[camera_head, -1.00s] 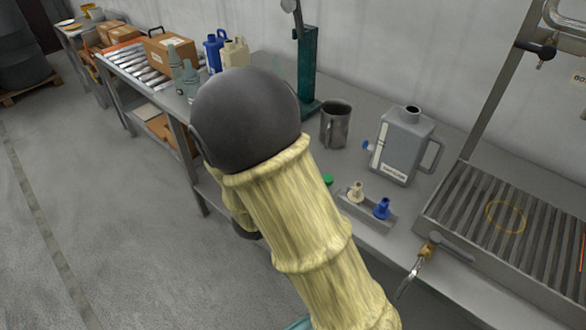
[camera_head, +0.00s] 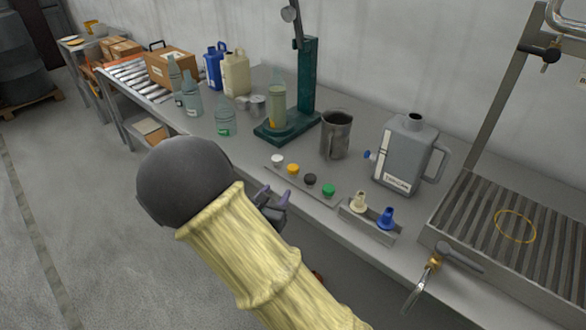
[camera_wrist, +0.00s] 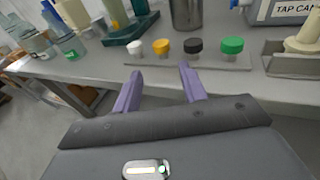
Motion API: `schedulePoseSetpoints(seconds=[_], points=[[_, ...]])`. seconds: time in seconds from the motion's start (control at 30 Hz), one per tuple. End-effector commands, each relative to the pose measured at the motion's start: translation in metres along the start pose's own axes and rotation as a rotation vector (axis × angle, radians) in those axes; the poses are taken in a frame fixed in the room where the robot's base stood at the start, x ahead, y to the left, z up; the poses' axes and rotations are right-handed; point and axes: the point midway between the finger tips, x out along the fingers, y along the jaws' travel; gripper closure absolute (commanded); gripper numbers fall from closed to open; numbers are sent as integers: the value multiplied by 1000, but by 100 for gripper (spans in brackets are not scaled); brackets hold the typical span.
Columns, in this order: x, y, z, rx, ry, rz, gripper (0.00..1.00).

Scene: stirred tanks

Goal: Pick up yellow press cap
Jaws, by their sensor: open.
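The yellow press cap (camera_head: 293,168) sits in a row on a thin strip at the bench's front edge, between a white cap (camera_head: 277,160) and a black cap (camera_head: 309,179). A green cap (camera_head: 328,190) ends the row at the right. The yellow cap also shows in the wrist view (camera_wrist: 162,46), beyond my fingertips and roughly between them. My gripper (camera_wrist: 160,75) is open and empty, with its two purple fingers apart. In the head view my gripper (camera_head: 272,196) is in front of the bench edge, short of the caps.
A green press stand (camera_head: 306,90) with a bottle is behind the caps. A steel jug (camera_head: 336,135), a grey jerrycan (camera_head: 403,153) and a rack (camera_head: 362,219) with cream and blue nozzles stand to the right. Clear bottles (camera_head: 225,118) stand at left. Open floor lies in front.

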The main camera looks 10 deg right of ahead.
Motion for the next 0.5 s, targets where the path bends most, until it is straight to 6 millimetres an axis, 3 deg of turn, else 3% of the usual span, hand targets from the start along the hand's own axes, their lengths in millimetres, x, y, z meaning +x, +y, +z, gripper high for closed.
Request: schedulePoseSetpoints(seconds=[0.5], points=[[87, -1, 0, -1, 1, -2, 58]])
